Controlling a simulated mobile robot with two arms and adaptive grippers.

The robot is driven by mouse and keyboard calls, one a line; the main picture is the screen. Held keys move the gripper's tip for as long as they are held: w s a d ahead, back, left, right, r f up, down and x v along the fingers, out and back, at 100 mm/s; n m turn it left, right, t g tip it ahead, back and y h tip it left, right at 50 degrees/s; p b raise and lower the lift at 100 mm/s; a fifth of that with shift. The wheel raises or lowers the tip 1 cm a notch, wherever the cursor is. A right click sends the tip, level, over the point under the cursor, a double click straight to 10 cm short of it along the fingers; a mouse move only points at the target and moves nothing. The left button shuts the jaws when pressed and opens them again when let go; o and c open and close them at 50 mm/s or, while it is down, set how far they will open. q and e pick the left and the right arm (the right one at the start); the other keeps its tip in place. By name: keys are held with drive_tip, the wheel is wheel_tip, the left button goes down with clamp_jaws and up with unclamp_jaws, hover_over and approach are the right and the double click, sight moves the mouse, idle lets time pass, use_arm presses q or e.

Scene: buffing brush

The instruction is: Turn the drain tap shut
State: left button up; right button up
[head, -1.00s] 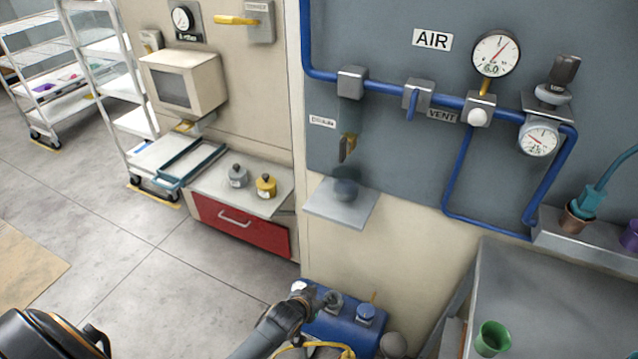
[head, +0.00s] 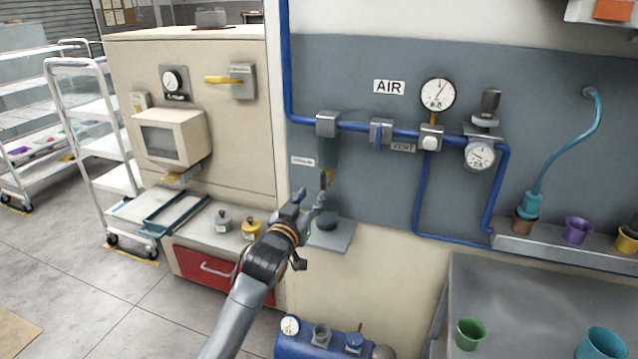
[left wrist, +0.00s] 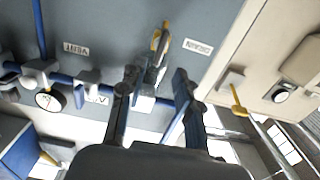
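The drain tap (head: 325,178) is a small yellow handle on the grey-blue wall panel, under a blurred white label (head: 303,161). It also shows in the left wrist view (left wrist: 156,40), beside an upside-down label (left wrist: 198,47). My left gripper (head: 311,199) is open and empty, just below and in front of the tap. In the left wrist view its two fingers (left wrist: 155,84) stand apart, with the tap beyond them, roughly in line with the gap. I see no contact. The gripper partly covers the area below the tap. My right gripper is out of view.
A small grey shelf (head: 331,236) with a dark round piece juts out below the tap. A blue pipe (head: 358,127) with valves and gauges runs to the right. A red drawer (head: 208,268) and two small weights stand left of my arm. A blue tank (head: 300,343) is below.

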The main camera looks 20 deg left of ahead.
sight(321, 182)
use_arm(q)
drive_tip(key=w+p, duration=0.1)
drive_tip(key=w, duration=0.6)
drive_tip(key=shift+d, duration=0.15)
clamp_jaws()
